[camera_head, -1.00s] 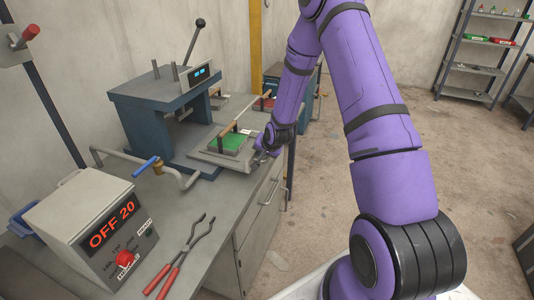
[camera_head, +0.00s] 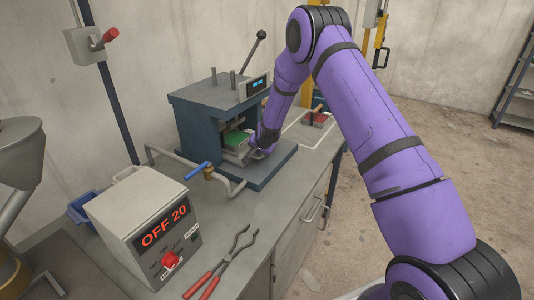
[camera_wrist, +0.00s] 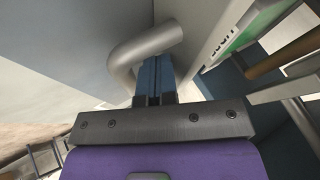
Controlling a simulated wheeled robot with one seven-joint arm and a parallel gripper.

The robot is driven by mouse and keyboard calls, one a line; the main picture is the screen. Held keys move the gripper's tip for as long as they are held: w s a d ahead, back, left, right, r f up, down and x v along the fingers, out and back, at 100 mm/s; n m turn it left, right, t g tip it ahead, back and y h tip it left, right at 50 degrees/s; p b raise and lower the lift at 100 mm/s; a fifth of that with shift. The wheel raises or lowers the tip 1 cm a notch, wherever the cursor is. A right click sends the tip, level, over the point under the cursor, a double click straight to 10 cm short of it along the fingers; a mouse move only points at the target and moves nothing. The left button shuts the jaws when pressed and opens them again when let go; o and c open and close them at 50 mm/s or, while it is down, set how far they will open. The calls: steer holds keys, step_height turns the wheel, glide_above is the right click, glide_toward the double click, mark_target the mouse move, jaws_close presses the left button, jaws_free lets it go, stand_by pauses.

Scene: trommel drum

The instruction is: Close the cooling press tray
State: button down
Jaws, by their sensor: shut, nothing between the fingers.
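The cooling press (camera_head: 218,97) is a blue-grey frame with a lit display and a lever. Its grey tray (camera_head: 236,157), with a green slab (camera_head: 237,140) on it, sits largely between the press uprights, under the top block. I cannot tell whether it is fully in. My gripper (camera_head: 259,155) is at the tray's front right side, partly hidden by my wrist. In the wrist view my fingers (camera_wrist: 154,82) are together and empty, close to a curved grey tube (camera_wrist: 145,50); contact is unclear. Part of the green slab (camera_wrist: 255,25) shows at upper right.
A pipe with a blue valve handle (camera_head: 197,171) runs in front of the press. A control box (camera_head: 145,225) reading OFF 20 and red-handled tongs (camera_head: 222,268) are nearer on the bench. A small red item (camera_head: 318,118) lies behind my wrist.

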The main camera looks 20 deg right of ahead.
steer(key=shift+w+a, duration=0.7)
steer(key=shift+w, duration=0.15)
steer(key=shift+r, duration=0.1)
steer(key=shift+w+a+r, duration=0.1)
steer(key=shift+a, duration=0.05)
steer(key=shift+r, duration=0.1)
